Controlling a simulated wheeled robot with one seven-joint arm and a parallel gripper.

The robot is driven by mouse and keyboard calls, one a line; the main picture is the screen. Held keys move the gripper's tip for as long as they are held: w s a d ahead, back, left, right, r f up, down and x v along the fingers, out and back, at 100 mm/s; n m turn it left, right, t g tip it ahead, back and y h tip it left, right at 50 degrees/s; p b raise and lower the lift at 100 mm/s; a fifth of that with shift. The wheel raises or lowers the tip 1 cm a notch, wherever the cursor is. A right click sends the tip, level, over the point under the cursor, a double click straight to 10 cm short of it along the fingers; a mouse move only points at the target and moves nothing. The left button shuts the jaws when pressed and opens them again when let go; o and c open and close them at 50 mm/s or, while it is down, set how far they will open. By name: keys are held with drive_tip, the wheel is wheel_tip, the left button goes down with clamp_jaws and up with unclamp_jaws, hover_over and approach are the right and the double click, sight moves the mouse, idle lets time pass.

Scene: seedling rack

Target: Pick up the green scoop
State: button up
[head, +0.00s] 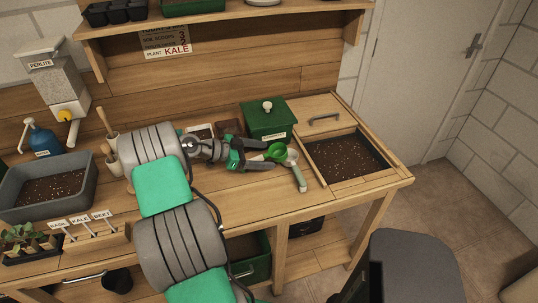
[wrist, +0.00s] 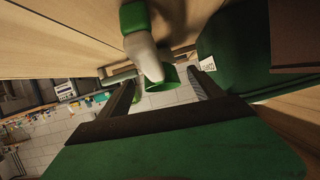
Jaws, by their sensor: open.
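The green scoop (head: 276,151) lies on the bench top, just beyond the tips of my gripper (head: 262,156). Its bright green bowl shows; my fingers partly hide the rest. A pale scoop or trowel (head: 298,178) with a grey-green handle lies right beside it, touching or overlapping. My gripper is open, with nothing visibly held. In the wrist view, a green rounded piece (wrist: 161,79) shows between the spread fingers (wrist: 163,88). A whitish piece with a green end is above it; I cannot tell clearly which tool each belongs to.
A lidded green box (head: 268,119) stands behind the scoops. A soil bin (head: 345,157) is sunk into the bench to the right. Hand tools (head: 108,137) stand at left, near a grey soil tub (head: 50,187). Some bare bench (head: 240,203) lies in front.

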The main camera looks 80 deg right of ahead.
drive_tip(key=shift+x, duration=1)
drive_tip(key=shift+w+r, duration=0.1)
drive_tip(key=shift+c, duration=0.4)
drive_tip(key=c, duration=1.5)
